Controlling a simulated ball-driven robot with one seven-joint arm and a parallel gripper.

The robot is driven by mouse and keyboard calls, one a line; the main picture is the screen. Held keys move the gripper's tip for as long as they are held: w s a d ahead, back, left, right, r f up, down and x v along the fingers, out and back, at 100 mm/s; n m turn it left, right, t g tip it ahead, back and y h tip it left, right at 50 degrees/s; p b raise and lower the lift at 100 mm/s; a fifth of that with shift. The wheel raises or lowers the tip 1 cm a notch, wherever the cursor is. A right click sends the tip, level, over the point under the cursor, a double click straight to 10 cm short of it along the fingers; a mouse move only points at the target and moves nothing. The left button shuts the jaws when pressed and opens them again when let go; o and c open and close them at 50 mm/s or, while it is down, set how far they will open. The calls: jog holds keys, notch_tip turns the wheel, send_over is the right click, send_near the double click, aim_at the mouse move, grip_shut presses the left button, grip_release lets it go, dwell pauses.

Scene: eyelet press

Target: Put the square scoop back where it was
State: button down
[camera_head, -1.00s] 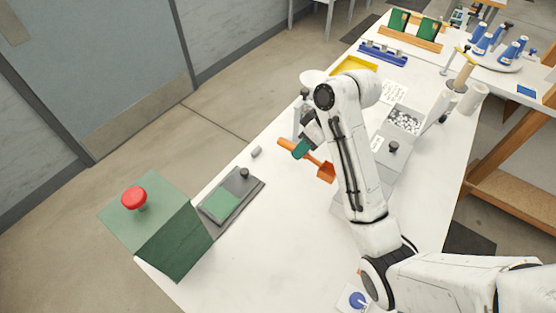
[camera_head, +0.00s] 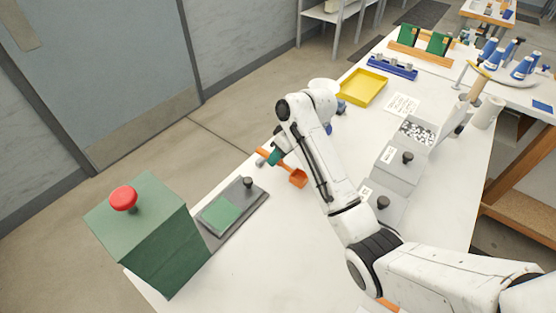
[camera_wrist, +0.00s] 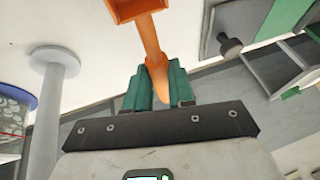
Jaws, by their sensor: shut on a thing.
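The orange square scoop (camera_head: 298,178) is held above the white table, beside the dark plate with the green pad. Its square pan points to the lower right in the head view. My gripper (camera_head: 276,156) has green fingers shut on the scoop's handle. In the wrist view, the fingers (camera_wrist: 158,87) close around the handle end, and the scoop's shaft and pan (camera_wrist: 148,30) extend upward, cut off by the top edge. I cannot tell the exact height above the table.
A green box with a red button (camera_head: 152,225) and the plate with the green pad (camera_head: 222,213) stand at left. Grey lidded bins (camera_head: 398,172), an open bin of small parts (camera_head: 418,133) and a yellow tray (camera_head: 363,88) lie beyond my arm.

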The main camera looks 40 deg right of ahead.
jog(key=shift+f, duration=1)
jog(key=shift+s+f, duration=0.1)
jog(key=c, duration=1)
grip_release()
jog(key=shift+o, duration=0.2)
jog(key=v, duration=1.2)
